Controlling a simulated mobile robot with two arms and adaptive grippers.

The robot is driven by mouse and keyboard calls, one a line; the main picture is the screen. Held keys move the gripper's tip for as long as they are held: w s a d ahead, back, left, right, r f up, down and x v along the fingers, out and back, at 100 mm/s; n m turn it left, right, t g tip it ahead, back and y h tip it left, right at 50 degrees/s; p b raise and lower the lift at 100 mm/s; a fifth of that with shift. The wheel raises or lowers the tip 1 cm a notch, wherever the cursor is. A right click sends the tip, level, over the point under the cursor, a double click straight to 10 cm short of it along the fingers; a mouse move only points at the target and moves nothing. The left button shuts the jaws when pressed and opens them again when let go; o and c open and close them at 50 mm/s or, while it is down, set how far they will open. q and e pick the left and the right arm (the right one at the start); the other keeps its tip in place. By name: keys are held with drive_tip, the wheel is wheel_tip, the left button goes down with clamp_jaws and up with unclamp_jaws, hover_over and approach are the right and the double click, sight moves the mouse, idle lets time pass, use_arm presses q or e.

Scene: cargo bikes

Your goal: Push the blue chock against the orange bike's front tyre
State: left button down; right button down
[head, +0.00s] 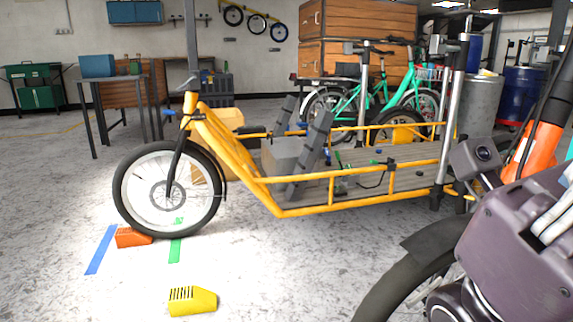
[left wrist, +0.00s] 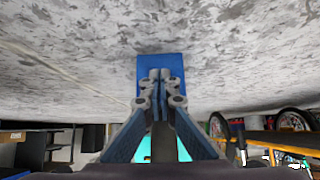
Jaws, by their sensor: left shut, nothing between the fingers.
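The orange bike (head: 331,195) is a yellow-orange cargo bike, standing side-on. Its front tyre (head: 168,188) rests on the floor at the left of the head view. A blue block, which looks like the blue chock (left wrist: 173,62), lies on the floor straight beyond my left fingertips in the left wrist view. I cannot pick it out in the head view. My left gripper (left wrist: 160,76) is shut and empty, with its tips overlapping the block's near side in the picture. I cannot tell whether they touch it. My right gripper is out of view.
A red-orange chock (head: 132,237) sits at the tyre's foot, between blue tape (head: 101,250) and green tape (head: 175,250). A yellow chock (head: 193,301) lies nearer. A purple-brown vehicle (head: 515,235) fills the right foreground. The floor at left is open.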

use_arm(q)
drive_tip(key=shift+w+d+b, duration=0.2)
drive_tip(key=shift+w+d, duration=0.1)
drive_tip(key=shift+d, duration=0.75)
drive_tip(key=shift+w+d+b, duration=0.2)
drive_tip(key=shift+w+d, duration=0.05)
drive_tip(key=shift+d, duration=0.75)
drive_tip(key=shift+w+d+b, duration=0.2)
drive_tip(key=shift+w+d, duration=0.1)
drive_tip(key=shift+d, duration=0.75)
drive_tip(key=shift+p+v, duration=0.85)
drive_tip(key=shift+v, duration=0.15)
drive_tip(key=shift+s+a+r+p, duration=0.15)
drive_tip(key=shift+a+r+p, duration=0.1)
drive_tip(key=shift+a+p, duration=0.25)
drive_tip(key=shift+s+a+r+p, duration=0.2)
drive_tip(key=shift+a+r+p, duration=0.15)
drive_tip(key=shift+a, duration=0.3)
drive_tip(key=shift+s+a+r+p, duration=0.2)
drive_tip(key=shift+a+p, duration=0.2)
drive_tip(key=shift+a, duration=0.2)
drive_tip(key=shift+a, duration=0.1)
